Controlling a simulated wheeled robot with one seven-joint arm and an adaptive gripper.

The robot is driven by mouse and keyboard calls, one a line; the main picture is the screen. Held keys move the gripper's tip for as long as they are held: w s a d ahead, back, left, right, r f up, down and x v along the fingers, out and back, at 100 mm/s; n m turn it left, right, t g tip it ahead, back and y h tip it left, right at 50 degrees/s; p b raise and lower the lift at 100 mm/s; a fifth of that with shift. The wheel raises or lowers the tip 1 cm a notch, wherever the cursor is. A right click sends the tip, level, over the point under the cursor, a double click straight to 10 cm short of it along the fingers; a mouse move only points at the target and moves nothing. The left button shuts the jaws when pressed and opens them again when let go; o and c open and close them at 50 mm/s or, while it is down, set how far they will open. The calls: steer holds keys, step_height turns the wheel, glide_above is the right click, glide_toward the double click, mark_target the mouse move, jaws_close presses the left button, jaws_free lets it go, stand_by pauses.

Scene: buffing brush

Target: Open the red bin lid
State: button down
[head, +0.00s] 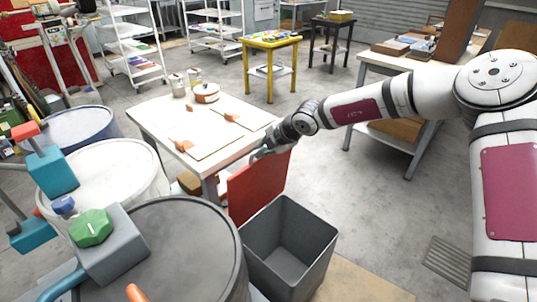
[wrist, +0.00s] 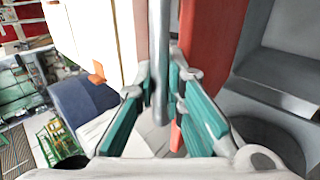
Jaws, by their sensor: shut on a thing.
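The red bin lid (head: 258,187) stands nearly upright at the back of the open grey bin (head: 288,245), whose empty inside shows. My gripper (head: 265,153) is at the lid's top edge, beside the white table. In the wrist view, my gripper's teal fingers (wrist: 162,82) are closed around a narrow grey bar (wrist: 158,50), just left of the red lid (wrist: 208,35). I cannot tell whether this bar is the lid's edge or a handle. The exact contact is partly hidden in the head view.
The white table (head: 148,118) with boards and orange pieces stands close behind the lid. A grey-topped drum (head: 185,250) is left of the bin, with a white-topped drum (head: 110,172) beyond. A workbench (head: 385,66) stands at the back right.

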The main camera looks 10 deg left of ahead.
steer(key=shift+w+a+r+g+h+b, duration=0.1)
steer(key=shift+w+a+g+h+b, duration=0.2)
steer(key=shift+w+a+b, duration=0.55)
steer(key=shift+s+a, duration=0.1)
steer(key=c, duration=1.6)
jaws_free()
steer(key=shift+c, duration=0.2)
steer(key=v, duration=1.2)
steer(key=shift+r, duration=0.1)
